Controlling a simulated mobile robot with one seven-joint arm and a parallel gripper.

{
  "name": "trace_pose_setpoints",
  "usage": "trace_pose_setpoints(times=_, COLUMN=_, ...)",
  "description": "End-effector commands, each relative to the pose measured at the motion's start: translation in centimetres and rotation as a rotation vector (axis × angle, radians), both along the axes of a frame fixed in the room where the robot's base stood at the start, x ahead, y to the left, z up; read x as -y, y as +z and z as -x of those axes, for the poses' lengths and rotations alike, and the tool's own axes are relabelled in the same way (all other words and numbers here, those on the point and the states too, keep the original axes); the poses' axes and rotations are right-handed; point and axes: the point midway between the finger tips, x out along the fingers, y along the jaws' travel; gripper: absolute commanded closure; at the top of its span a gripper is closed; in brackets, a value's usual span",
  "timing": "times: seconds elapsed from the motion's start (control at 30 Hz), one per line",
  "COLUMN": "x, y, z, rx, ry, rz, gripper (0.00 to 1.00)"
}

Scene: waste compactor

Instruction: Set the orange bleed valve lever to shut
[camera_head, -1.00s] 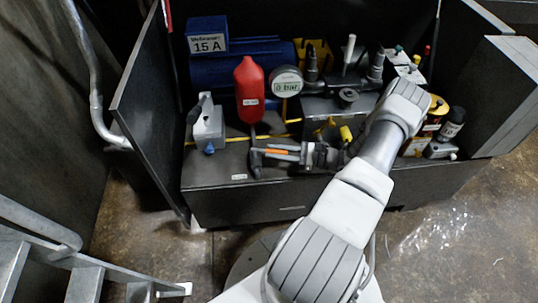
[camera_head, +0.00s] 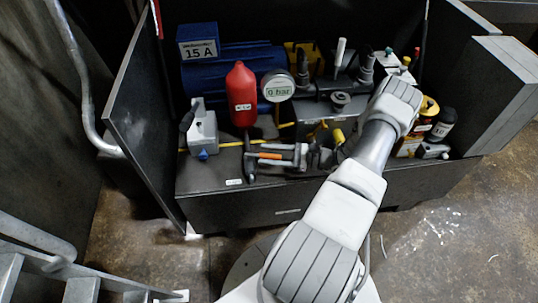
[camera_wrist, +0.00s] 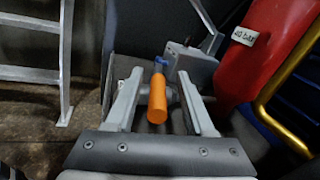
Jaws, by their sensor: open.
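The orange lever (camera_wrist: 157,100) lies between the two fingers of my open gripper (camera_wrist: 160,76) in the wrist view. Its rounded end points toward the camera. Gaps show on both sides of the lever, so the fingers do not appear to grip it. In the head view the orange lever (camera_head: 268,155) shows as a short strip between the fingers of my gripper (camera_head: 262,154), which reaches left over the front of the dark bench. The valve body behind the lever is mostly hidden.
A red bottle-shaped vessel (camera_head: 241,95) stands just behind my gripper. A grey box (camera_head: 203,130) sits to the left. A gauge (camera_head: 278,86) reads 0 bar. A dark side panel (camera_head: 147,105) bounds the left. A yellow bent rail (camera_wrist: 285,95) is at right in the wrist view.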

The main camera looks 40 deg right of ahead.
Motion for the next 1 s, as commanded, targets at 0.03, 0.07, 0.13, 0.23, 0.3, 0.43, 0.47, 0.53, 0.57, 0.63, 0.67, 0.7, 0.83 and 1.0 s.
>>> trace_pose_setpoints(times=0.03, x=0.1, y=1.3, z=0.0, rx=0.001, ry=-0.001, rz=0.002, gripper=0.47)
trace_pose_setpoints(times=0.07, x=0.1, y=1.9, z=0.0, rx=0.001, ry=-0.001, rz=0.003, gripper=0.47)
trace_pose_setpoints(times=0.13, x=0.1, y=3.5, z=0.0, rx=0.0, ry=-0.001, rz=0.003, gripper=0.47)
trace_pose_setpoints(times=0.23, x=1.2, y=4.6, z=1.7, rx=-0.001, ry=-0.006, rz=0.003, gripper=0.47)
trace_pose_setpoints(times=0.3, x=2.0, y=5.5, z=3.0, rx=-0.001, ry=-0.005, rz=0.003, gripper=0.47)
trace_pose_setpoints(times=0.43, x=3.4, y=7.2, z=5.4, rx=-0.001, ry=-0.005, rz=0.002, gripper=0.47)
trace_pose_setpoints(times=0.47, x=3.7, y=7.5, z=5.9, rx=-0.001, ry=-0.005, rz=0.004, gripper=0.47)
trace_pose_setpoints(times=0.53, x=4.3, y=8.2, z=7.0, rx=0.0, ry=-0.003, rz=0.003, gripper=0.47)
trace_pose_setpoints(times=0.57, x=4.6, y=8.5, z=7.4, rx=0.0, ry=-0.004, rz=0.003, gripper=0.47)
trace_pose_setpoints(times=0.63, x=5.1, y=9.1, z=8.3, rx=0.0, ry=-0.002, rz=0.002, gripper=0.47)
trace_pose_setpoints(times=0.67, x=5.3, y=9.3, z=8.6, rx=0.0, ry=-0.001, rz=0.003, gripper=0.47)
trace_pose_setpoints(times=0.7, x=5.5, y=9.5, z=9.0, rx=0.0, ry=-0.001, rz=0.003, gripper=0.47)
trace_pose_setpoints(times=0.83, x=6.0, y=10.0, z=9.7, rx=0.001, ry=-0.001, rz=0.002, gripper=0.47)
trace_pose_setpoints(times=1.0, x=6.1, y=10.1, z=10.0, rx=0.001, ry=0.0, rz=0.001, gripper=0.47)
